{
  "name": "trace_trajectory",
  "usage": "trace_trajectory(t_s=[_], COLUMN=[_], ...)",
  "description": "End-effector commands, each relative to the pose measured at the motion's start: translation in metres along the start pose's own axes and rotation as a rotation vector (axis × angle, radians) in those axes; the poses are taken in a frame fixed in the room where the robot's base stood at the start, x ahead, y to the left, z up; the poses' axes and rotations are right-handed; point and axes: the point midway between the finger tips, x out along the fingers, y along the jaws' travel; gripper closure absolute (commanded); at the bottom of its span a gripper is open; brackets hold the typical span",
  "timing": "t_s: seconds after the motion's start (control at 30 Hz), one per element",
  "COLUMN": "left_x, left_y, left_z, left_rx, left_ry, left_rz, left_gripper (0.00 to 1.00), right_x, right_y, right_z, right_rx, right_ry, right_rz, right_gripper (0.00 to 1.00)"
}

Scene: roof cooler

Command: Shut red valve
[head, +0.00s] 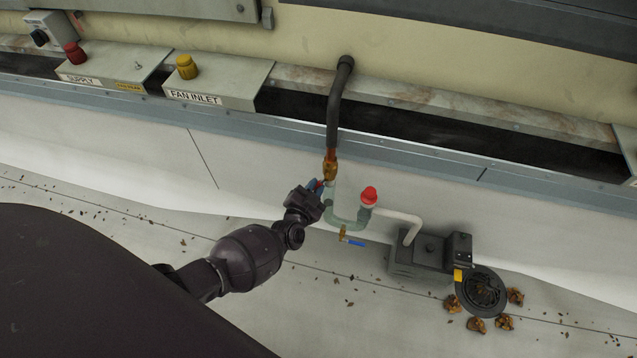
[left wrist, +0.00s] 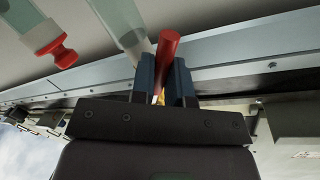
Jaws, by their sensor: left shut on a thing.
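The red valve handle (left wrist: 168,48) is a red lever standing between the two blue fingers of my left gripper (left wrist: 162,80) in the left wrist view. The fingers are shut on it, and its top sticks out past them. In the head view my left gripper (head: 316,188) is at the brass fitting (head: 330,166) below the dark pipe, and only a speck of red shows there. The valve body is mostly hidden behind the gripper. My right gripper is in neither view.
A translucent green trap (head: 345,220) with a red cap (head: 369,195) stands right of my gripper. A blue-handled drain valve (head: 355,243) is below it. A grey pump box (head: 420,255) and a drain with leaves (head: 480,290) lie further right. Red and yellow knobs sit on the ledge.

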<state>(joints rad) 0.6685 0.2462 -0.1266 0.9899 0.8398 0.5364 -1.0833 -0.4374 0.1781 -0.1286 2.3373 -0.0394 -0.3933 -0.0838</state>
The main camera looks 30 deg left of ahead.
Motion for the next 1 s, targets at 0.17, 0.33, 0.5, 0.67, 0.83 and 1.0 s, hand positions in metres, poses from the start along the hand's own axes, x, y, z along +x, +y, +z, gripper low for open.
trace_trajectory(t_s=[0.17, 0.33, 0.5, 0.67, 0.83, 1.0], left_x=[0.002, -0.001, -0.003, -0.004, -0.006, -0.007], left_y=[-0.014, -0.021, -0.028, -0.034, -0.038, -0.042], left_z=[-0.012, -0.013, -0.016, -0.019, -0.022, -0.025], left_rx=[0.161, 0.32, 0.478, 0.622, 0.756, 0.861], left_ry=[-0.024, -0.057, -0.09, -0.12, -0.148, -0.169], left_rz=[-0.008, -0.007, -0.005, -0.004, -0.004, -0.003], left_gripper=[1.0, 1.0, 1.0, 1.0, 1.0, 1.0], right_x=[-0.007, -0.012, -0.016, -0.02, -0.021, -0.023], right_y=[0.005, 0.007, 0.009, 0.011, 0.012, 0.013], right_z=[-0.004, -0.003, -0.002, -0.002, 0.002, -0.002], right_rx=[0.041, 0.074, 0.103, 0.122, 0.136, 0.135], right_ry=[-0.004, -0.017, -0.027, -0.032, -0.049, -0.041], right_rz=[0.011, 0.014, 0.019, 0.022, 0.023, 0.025], right_gripper=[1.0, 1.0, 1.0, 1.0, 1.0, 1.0])
